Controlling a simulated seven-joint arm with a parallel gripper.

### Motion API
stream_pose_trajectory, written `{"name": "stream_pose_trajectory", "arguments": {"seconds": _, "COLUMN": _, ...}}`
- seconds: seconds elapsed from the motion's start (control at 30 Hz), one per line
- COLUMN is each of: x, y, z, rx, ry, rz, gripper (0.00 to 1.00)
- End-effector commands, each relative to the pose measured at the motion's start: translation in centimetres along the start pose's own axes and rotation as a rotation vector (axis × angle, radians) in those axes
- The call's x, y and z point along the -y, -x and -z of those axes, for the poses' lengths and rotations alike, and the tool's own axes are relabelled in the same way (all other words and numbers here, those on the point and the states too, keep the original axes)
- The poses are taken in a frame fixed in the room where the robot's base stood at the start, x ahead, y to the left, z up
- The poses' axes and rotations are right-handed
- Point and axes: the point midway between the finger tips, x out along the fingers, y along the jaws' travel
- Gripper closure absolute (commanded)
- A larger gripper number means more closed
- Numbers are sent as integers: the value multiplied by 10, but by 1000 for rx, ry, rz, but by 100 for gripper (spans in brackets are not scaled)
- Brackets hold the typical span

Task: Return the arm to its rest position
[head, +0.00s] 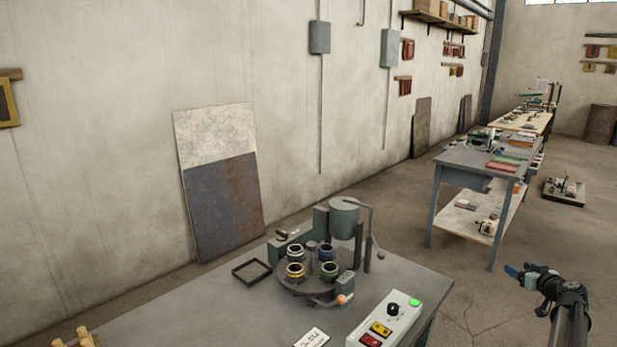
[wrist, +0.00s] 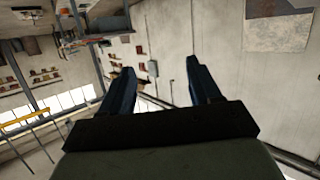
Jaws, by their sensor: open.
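My gripper (head: 514,272) is at the right of the head view, in the air off the right side of the near grey table (head: 200,310). Its blue fingers point left. In the wrist view the two blue fingers of my gripper (wrist: 160,82) stand wide apart with nothing between them. On the near table stands a ladle pouring machine with a grey-green pot (head: 344,218) and a round turntable (head: 312,284). The turntable carries several dark cups with coloured rings, among them a yellow-ringed cup (head: 295,271). My gripper is well apart from all of these.
A control box (head: 385,322) with a green button and coloured switches sits at the table's front right. A square dark frame (head: 251,272) and a white card (head: 312,338) lie on the table. A second workbench (head: 480,160) stands behind my gripper. Open floor surrounds my gripper.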

Motion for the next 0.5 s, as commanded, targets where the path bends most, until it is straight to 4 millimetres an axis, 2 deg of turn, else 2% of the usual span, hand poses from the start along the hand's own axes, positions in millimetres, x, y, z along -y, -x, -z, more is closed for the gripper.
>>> {"name": "stream_pose_trajectory", "arguments": {"seconds": 0.07, "x": -11, "y": 7, "z": -13, "rx": 5, "ry": -10, "rz": -29, "gripper": 38}}
{"name": "stream_pose_trajectory", "arguments": {"seconds": 0.17, "x": -10, "y": 7, "z": -31, "rx": 24, "ry": -25, "rz": -37, "gripper": 38}}
{"name": "stream_pose_trajectory", "arguments": {"seconds": 0.33, "x": 15, "y": -3, "z": -58, "rx": 71, "ry": -54, "rz": -9, "gripper": 38}}
{"name": "stream_pose_trajectory", "arguments": {"seconds": 0.5, "x": 49, "y": -15, "z": -87, "rx": 128, "ry": -84, "rz": 37, "gripper": 38}}
